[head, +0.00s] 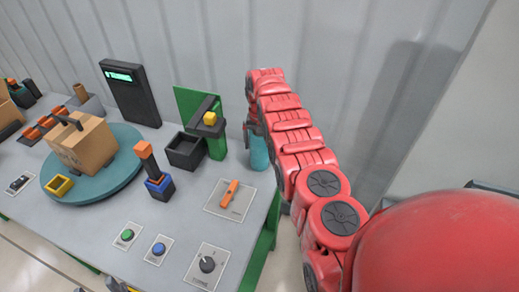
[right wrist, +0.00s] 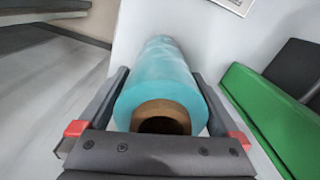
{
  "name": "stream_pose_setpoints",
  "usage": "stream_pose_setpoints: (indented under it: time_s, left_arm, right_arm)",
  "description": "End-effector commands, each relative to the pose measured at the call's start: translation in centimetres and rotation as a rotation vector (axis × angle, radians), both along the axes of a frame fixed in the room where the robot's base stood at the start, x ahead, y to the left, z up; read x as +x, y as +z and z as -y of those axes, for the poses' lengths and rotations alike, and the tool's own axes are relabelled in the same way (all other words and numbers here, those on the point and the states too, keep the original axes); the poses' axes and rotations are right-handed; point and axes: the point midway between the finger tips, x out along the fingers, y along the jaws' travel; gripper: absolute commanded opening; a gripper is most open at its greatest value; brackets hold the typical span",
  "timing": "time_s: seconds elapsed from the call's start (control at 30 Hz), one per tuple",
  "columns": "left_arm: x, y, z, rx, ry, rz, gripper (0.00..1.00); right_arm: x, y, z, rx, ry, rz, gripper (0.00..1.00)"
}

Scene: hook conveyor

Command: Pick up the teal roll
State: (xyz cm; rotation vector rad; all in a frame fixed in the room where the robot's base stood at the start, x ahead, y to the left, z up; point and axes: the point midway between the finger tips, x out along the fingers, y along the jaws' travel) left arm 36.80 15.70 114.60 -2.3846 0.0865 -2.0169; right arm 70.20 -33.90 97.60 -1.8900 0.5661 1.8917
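The teal roll (head: 259,153) stands upright at the right end of the table in the head view, partly hidden by my right arm. In the right wrist view the roll (right wrist: 160,80) shows its brown cardboard core facing the camera. My right gripper (right wrist: 161,73) is over the top of the roll, one finger on each side. The fingers look open, with narrow gaps visible beside the roll near the tips. In the head view the right gripper (head: 250,128) is mostly hidden behind its own arm. My left gripper is not in view.
Left of the roll stand a green post with a yellow block (head: 210,118) and a black bin (head: 186,151). An orange switch panel (head: 230,198) lies in front. A cardboard box (head: 82,143) is on a teal turntable (head: 122,178). The table's right edge is close to the roll.

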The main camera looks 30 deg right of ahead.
Motion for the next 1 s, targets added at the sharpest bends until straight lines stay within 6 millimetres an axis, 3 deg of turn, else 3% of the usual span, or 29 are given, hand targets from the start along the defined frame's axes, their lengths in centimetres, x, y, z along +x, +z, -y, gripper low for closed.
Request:
stream_pose_setpoints:
  time_s: [0.07, 0.53, 1.0]
  left_arm:
    - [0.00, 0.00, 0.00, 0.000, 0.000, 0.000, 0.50]
    - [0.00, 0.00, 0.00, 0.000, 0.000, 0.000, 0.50]
    - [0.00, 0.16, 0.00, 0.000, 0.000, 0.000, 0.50]
  right_arm:
    - [0.01, 0.01, -0.01, 0.000, 0.000, 0.000, 0.84]
    - [0.03, 0.03, -0.01, -0.001, 0.000, 0.001, 0.00]
    - [0.12, 0.49, 0.02, -0.001, 0.000, 0.004, 0.00]
